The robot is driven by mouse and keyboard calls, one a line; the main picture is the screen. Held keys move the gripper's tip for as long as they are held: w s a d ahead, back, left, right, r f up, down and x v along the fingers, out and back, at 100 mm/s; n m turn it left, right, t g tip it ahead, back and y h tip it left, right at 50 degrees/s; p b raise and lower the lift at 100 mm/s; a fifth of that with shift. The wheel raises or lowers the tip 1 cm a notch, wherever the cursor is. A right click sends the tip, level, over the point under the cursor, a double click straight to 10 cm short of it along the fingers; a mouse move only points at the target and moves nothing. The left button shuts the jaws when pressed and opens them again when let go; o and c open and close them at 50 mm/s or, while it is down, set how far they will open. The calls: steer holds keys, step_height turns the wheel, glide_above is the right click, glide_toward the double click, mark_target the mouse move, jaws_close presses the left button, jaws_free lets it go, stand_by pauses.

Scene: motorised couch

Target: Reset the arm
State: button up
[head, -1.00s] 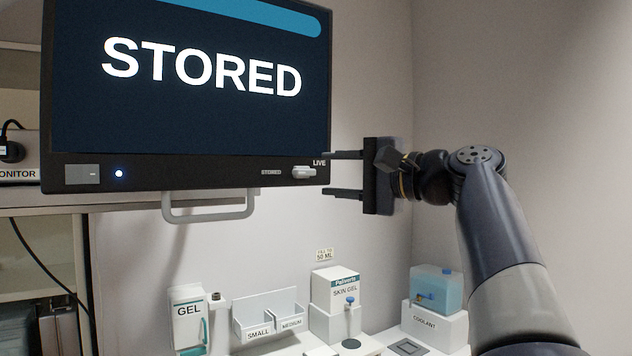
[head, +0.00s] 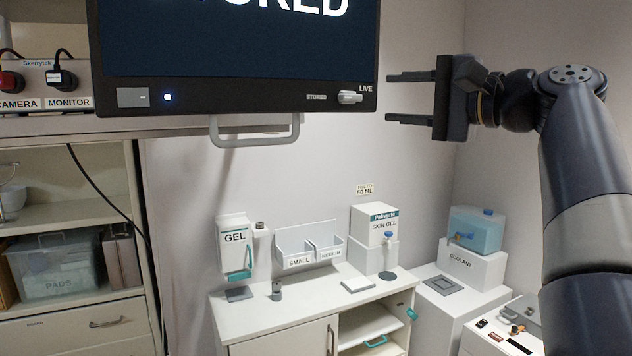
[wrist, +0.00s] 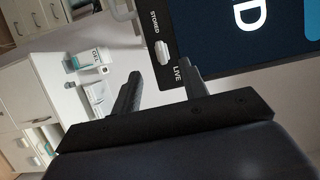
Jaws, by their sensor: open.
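My gripper (head: 408,98) is at the right in the head view, level with the lower right corner of the monitor. Its two fingers are spread apart and point left toward the screen, with nothing between them. In the wrist view the open fingers (wrist: 160,88) reach toward the monitor's lower edge. My arm rises from the lower right and bends at the elbow toward the gripper. The monitor (head: 235,97) has a switch (head: 349,97) between the words STORED and LIVE. In the wrist view the switch (wrist: 162,52) sits nearer the STORED label.
A grey handle (head: 255,140) hangs under the monitor. Below stand a GEL dispenser (head: 235,245), a SMALL and MEDIUM holder (head: 308,245), a skin gel box (head: 374,224) and a coolant tank (head: 476,231). Shelves (head: 70,225) are at the left. Open air surrounds the gripper's underside.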

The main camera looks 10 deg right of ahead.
mark_target(351, 98)
steer(key=p+x, duration=0.2)
steer(key=x, duration=0.7)
steer(key=shift+w+a, duration=0.2)
steer(key=shift+s+d, duration=0.15)
